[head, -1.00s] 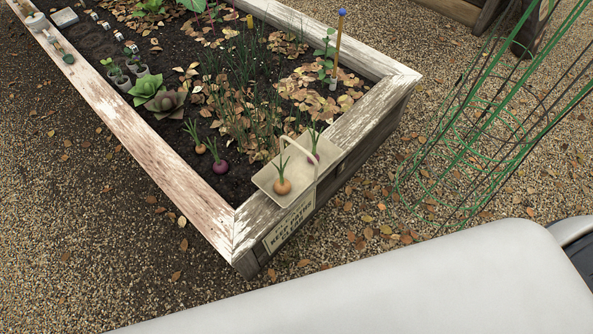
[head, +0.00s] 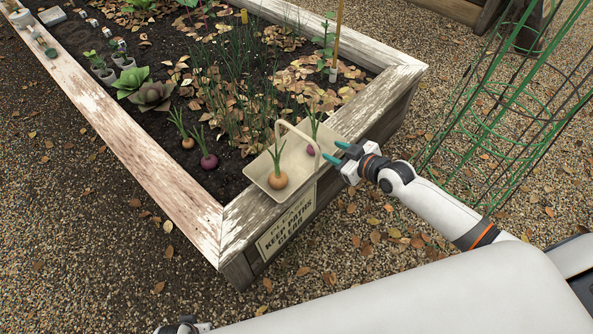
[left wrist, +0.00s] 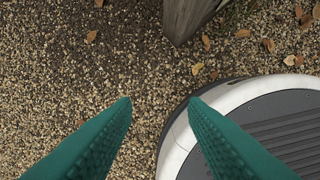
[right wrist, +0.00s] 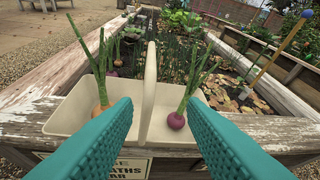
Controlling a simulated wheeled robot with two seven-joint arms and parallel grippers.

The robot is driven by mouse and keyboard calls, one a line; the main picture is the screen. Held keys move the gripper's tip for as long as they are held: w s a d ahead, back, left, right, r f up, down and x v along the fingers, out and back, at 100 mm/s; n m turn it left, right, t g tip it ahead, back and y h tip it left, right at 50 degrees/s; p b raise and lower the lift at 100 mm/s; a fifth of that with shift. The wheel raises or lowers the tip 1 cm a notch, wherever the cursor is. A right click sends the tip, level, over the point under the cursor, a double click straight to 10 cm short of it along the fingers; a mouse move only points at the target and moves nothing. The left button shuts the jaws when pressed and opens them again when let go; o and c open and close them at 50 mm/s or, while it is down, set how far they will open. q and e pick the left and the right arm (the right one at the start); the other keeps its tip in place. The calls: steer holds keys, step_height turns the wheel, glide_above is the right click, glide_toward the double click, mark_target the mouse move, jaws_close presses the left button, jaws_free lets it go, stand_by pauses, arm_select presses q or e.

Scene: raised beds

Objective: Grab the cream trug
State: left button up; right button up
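The cream trug (head: 297,164) sits on the near corner rim of the raised bed, its arched handle standing up. An orange onion (head: 278,181) and a purple onion (head: 312,149), both with green tops, lie in it. My right gripper (head: 336,152) is open and empty, just right of the trug, its teal fingertips pointing at it. In the right wrist view, the trug's handle (right wrist: 150,88) rises between the two fingers, ahead of the tips. My left gripper (left wrist: 160,102) is open and empty over the gravel; in the head view only a bit of that arm shows at the bottom edge.
The wooden bed rim (head: 145,165) bears the trug, with a sign (head: 285,232) on its outer side below. An orange and a purple onion (head: 208,161) grow behind the trug. A green wire cage (head: 500,110) stands to the right. Gravel lies around.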

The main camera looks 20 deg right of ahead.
mark_target(301, 133)
steer(key=shift+n+y, duration=0.4)
steer(key=shift+y, duration=0.1)
steer(key=w+a, duration=0.1)
steer(key=w+a+b, duration=0.1)
steer(key=w, duration=0.1)
steer(key=w+a, duration=0.2)
steer(key=shift+w+r+b, duration=0.1)
steer(key=shift+r+b, duration=0.1)
steer(key=shift+b, duration=0.15)
steer(key=b+x, duration=0.1)
steer(key=x, duration=0.4)
steer(key=shift+w+a, duration=0.1)
steer(key=shift+w, duration=0.1)
steer(key=shift+w+a, duration=0.15)
steer(key=shift+w, duration=0.15)
arm_select(q)
step_height(301, 133, up, 11)
steer(key=w, duration=0.2)
steer(key=shift+t, duration=0.4)
arm_select(e)
jaws_close()
arm_select(q)
steer(key=shift+w, duration=0.1)
arm_select(e)
steer(key=shift+r, duration=0.1)
